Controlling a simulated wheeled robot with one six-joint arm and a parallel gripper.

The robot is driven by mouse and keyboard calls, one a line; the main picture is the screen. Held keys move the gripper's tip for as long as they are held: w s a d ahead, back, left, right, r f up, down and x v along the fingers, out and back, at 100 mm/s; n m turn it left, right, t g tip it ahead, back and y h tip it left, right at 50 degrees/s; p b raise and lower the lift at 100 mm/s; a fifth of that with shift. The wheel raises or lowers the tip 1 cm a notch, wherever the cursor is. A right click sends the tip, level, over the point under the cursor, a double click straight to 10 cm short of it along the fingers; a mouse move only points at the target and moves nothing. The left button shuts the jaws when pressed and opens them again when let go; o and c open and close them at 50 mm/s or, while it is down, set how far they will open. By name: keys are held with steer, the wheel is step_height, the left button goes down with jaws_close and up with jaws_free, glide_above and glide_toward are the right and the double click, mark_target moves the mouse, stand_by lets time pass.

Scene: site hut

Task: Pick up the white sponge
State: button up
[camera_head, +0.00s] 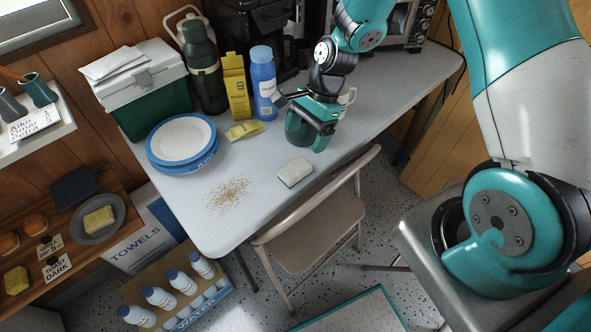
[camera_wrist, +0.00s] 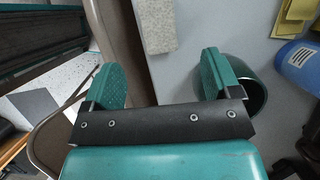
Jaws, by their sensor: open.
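The white sponge (camera_head: 295,171) is a small pale, speckled block lying flat on the grey table near its front edge, just behind the folding chair. In the wrist view the sponge (camera_wrist: 156,25) shows at the top, cut off by the frame edge, ahead of the gap between the fingers. My gripper (camera_head: 304,122) is above the table, behind the sponge in the head view. Its two teal fingers are apart with nothing between them in the wrist view (camera_wrist: 160,75). They do not touch the sponge.
A dark green mug (camera_wrist: 246,95) stands close beside one finger. Crumbs (camera_head: 230,195) lie left. The chair (camera_head: 310,226) is at the table's front edge.

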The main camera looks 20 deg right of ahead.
glide_above(295, 168)
steer(key=d, duration=0.2)
steer(key=f, duration=0.4)
steer(key=shift+w+a+f, duration=0.2)
steer(key=shift+w+f, duration=0.15)
steer(key=shift+d+p+x, duration=0.1)
steer(key=shift+p+x, duration=0.2)
steer(key=shift+x, duration=1.05)
steer(key=shift+d+p+x, duration=0.15)
steer(key=shift+p+x, duration=0.15)
steer(key=shift+x, duration=1)
steer(key=c, duration=1)
